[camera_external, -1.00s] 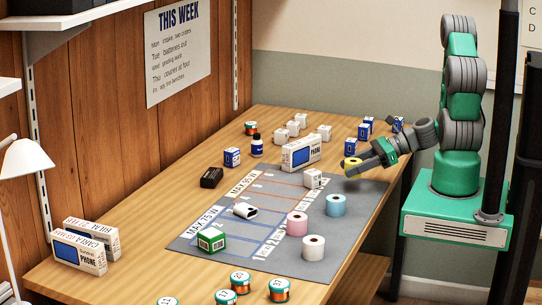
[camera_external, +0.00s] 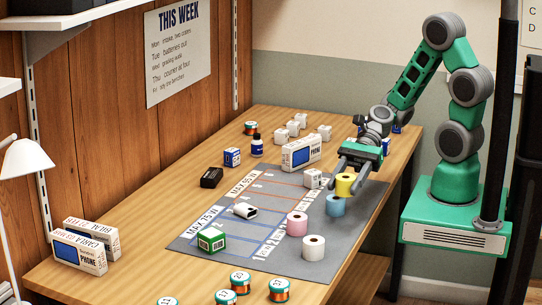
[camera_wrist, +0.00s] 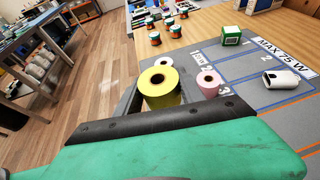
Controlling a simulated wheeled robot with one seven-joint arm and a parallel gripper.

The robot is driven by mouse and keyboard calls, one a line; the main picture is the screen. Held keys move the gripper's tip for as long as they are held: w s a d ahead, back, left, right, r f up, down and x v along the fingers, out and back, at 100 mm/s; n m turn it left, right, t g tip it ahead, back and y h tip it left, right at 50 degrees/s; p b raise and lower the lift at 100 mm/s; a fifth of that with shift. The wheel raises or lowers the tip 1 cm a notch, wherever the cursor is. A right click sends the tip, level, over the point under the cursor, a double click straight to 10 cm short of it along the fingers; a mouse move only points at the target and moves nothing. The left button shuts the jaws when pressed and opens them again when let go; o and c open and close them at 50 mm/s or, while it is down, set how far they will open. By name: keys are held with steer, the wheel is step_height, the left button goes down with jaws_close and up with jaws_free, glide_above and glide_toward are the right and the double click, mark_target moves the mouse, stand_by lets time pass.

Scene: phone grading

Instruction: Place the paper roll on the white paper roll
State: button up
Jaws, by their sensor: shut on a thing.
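My gripper (camera_external: 344,187) is shut on a yellow paper roll (camera_external: 346,181), which is upright with its hole facing up. In the external view the yellow roll appears just above and behind the blue roll (camera_external: 335,206); I cannot tell how high it is held. The white paper roll (camera_external: 314,249) stands upright at the near right of the grey mat, apart from my gripper. In the wrist view the yellow roll (camera_wrist: 160,84) is between the fingers, and the white roll (camera_wrist: 156,63) shows beyond it, partly hidden.
A pink roll (camera_external: 297,224) stands on the grey mat (camera_external: 275,262) between the blue and white rolls. A green box (camera_external: 212,240), a white device (camera_external: 245,211) and a small white box (camera_external: 313,178) are also on it. Several wire spools (camera_external: 279,290) stand at the near edge.

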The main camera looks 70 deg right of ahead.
steer(key=s+a+r+n+g, duration=0.4)
steer(key=s+a+r+g, duration=0.1)
steer(key=a+r, duration=0.15)
steer(key=b, duration=0.4)
glide_above(314, 240)
steer(key=shift+t, duration=0.3)
steer(key=f, duration=0.8)
steer(key=shift+s+d+f, duration=0.1)
steer(key=shift+s+d, duration=0.1)
steer(key=shift+s, duration=0.15)
steer(key=shift+w+a+f, duration=0.15)
steer(key=shift+w+f, duration=0.05)
steer(key=shift+f, duration=0.05)
steer(key=shift+w+a+f, duration=0.15)
steer(key=shift+f, duration=1.55)
steer(key=shift+f, duration=0.15)
